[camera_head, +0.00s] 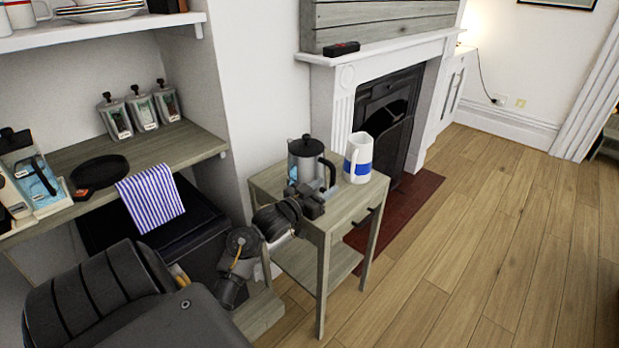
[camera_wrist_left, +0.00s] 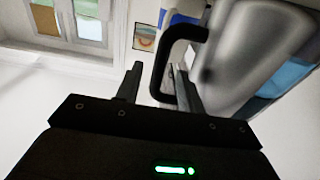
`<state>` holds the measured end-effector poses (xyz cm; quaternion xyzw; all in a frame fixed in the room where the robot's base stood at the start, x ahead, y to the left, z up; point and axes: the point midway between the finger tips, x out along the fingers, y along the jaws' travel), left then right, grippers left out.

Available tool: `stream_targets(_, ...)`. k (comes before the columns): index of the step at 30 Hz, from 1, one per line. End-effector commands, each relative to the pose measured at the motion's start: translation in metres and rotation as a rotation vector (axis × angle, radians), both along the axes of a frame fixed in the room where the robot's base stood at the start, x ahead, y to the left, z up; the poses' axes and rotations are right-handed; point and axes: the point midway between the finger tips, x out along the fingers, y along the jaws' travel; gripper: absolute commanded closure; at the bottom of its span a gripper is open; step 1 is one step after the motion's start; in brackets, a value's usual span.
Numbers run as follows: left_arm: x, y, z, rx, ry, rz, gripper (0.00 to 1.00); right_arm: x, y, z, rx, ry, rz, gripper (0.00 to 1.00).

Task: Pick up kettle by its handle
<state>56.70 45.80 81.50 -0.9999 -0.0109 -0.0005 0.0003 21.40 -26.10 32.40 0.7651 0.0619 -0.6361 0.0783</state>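The kettle (camera_head: 305,165) is a silver pot with a black lid and black handle, standing upright on the small grey wooden side table (camera_head: 345,208). My left gripper (camera_head: 315,192) is at the near side of the kettle, by its handle. In the left wrist view, my left gripper (camera_wrist_left: 158,68) has its fingers apart. The black handle (camera_wrist_left: 187,33) reaches down between them, nearer the right finger. The kettle's metal body (camera_wrist_left: 262,45) is right of the fingers. Whether a finger touches the handle is unclear. My right gripper is not in view.
A white pitcher with a blue band (camera_head: 358,158) stands close to the kettle's right. A fireplace (camera_head: 385,110) is behind the table. A counter (camera_head: 200,145) with canisters and a striped towel (camera_head: 150,198) is to the left.

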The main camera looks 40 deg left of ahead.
Motion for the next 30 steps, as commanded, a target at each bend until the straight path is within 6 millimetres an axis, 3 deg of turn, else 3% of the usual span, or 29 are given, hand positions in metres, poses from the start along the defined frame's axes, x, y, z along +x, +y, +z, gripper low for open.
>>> stream_targets(6, 0.032, 0.001, -0.001, -0.003, -0.001, 0.0, 0.62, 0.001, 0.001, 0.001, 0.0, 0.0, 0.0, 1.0)
stream_targets(16, 0.039, 0.001, -0.001, 0.0, 0.0, 0.001, 0.62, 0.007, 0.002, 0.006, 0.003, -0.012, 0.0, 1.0)
stream_targets(25, 0.039, 0.001, -0.001, 0.0, 0.0, 0.001, 1.0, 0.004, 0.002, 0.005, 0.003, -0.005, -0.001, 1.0)
stream_targets(30, 0.039, 0.001, -0.001, 0.0, 0.0, 0.001, 1.0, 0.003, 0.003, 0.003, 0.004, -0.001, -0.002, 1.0)
